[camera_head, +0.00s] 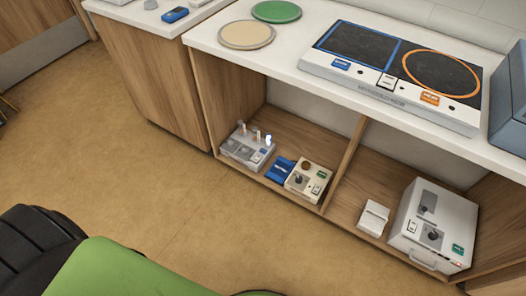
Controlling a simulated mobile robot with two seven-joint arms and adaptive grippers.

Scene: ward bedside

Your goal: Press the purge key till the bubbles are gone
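No key marked purge can be read, and I cannot see any bubbles. A grey device (247,148) with upright clear tubes, one lit bluish white, sits on the low shelf at the left. A cream box (309,180) with a dark knob, a brown disc and a small green patch stands to its right. A larger white unit (433,225) with a knob, a dark slot and a green key (458,249) stands in the right compartment. Neither of my grippers shows in the head view.
A blue item (280,169) lies between the grey device and cream box. A small white holder (374,217) stands right of the wooden divider (345,165). The counter above bears a panel (395,92) and two discs, green (276,11) and beige (246,34). The floor in front is clear.

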